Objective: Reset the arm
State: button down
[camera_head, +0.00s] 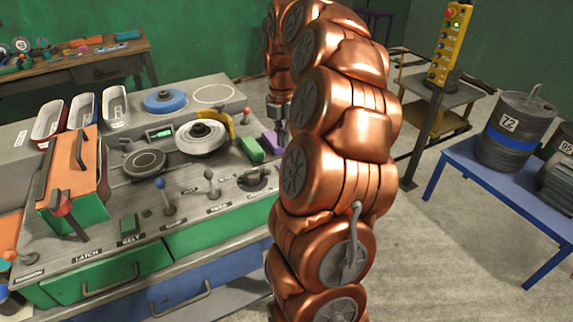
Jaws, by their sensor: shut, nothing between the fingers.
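My copper-coloured arm rises in the middle of the picture and bends over at the top. Its far end hangs down behind the near links. My gripper (277,122) shows there as a small grey shape, pointing down at the right edge of the workbench (112,259), partly hidden by my arm. It is shut, with nothing seen in it. A purple block (270,140) lies just below it; I cannot tell whether they touch. A green block (251,149) lies left of the purple one.
The bench carries a white disc (201,137), a blue disc (165,101), several levers, trays and an orange-green box (78,180). A yellow control box (450,44) on a post and a blue table (470,180) with canisters stand right. Floor between is clear.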

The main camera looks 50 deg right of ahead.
jog(key=shift+r, duration=0.1)
dwell(0.5)
jog(key=s+a+r+m, duration=0.1)
jog(key=s+a+m, duration=0.25)
jog(key=a, duration=0.65)
jog(key=s+a+r+m, duration=0.15)
jog(key=a+m, duration=0.25)
jog(key=a, duration=0.7)
jog(key=s+a+f+m+g, duration=0.1)
jog(key=s+a+f+m, duration=0.2)
jog(key=s, duration=0.6)
jog(key=s+a+f+m, duration=0.3)
jog(key=s+a+m, duration=0.5)
jog(key=s+m, duration=0.1)
jog(key=shift+s+a+m+g, duration=0.15)
jog(key=shift+s+m+g, duration=0.2)
jog(key=shift+g, duration=0.05)
